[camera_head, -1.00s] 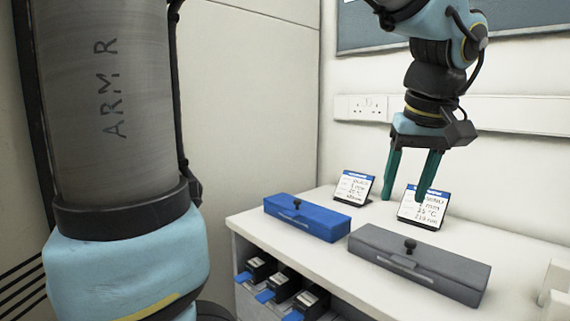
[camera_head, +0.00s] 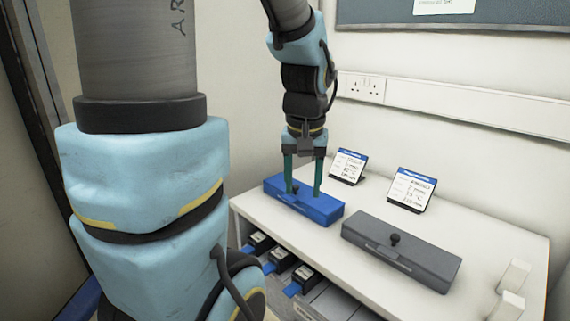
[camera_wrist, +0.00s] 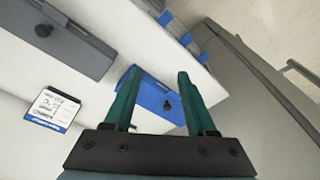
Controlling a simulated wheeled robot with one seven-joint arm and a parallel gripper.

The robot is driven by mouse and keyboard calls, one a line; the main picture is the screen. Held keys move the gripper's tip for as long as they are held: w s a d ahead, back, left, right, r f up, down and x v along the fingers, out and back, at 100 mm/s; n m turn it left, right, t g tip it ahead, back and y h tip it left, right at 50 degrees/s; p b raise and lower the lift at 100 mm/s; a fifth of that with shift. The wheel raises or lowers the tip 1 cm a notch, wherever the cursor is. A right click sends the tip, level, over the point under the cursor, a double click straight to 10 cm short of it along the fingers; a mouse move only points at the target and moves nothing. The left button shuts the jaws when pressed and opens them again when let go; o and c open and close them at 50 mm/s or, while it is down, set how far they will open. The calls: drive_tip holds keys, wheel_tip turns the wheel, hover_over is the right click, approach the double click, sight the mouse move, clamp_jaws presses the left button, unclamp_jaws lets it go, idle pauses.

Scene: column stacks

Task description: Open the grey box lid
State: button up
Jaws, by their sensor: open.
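The grey box (camera_head: 420,262) lies on the white bench top, its lid shut, with a black knob (camera_head: 395,239) on the lid. It also shows at the upper left in the wrist view (camera_wrist: 78,52). My gripper (camera_head: 303,190) is open and empty, with its two green fingers pointing down over the blue box (camera_head: 325,210), left of the grey box. In the wrist view, the blue box (camera_wrist: 150,98) and its black knob (camera_wrist: 167,106) show between the open fingers (camera_wrist: 155,85). I cannot tell whether the fingers touch the blue box.
Two label cards stand behind the boxes, one at left (camera_head: 348,166) and one at right (camera_head: 411,188). White blocks (camera_head: 513,276) sit at the right end of the bench top (camera_head: 490,230). Black bins with blue fronts (camera_head: 303,279) sit on the shelf below. A wall socket strip runs behind.

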drive_tip(key=a+p, duration=0.1)
drive_tip(key=a, duration=0.2)
drive_tip(key=shift+s+a+r+p, duration=0.1)
drive_tip(key=shift+a+p, duration=0.05)
drive_tip(key=shift+p, duration=0.15)
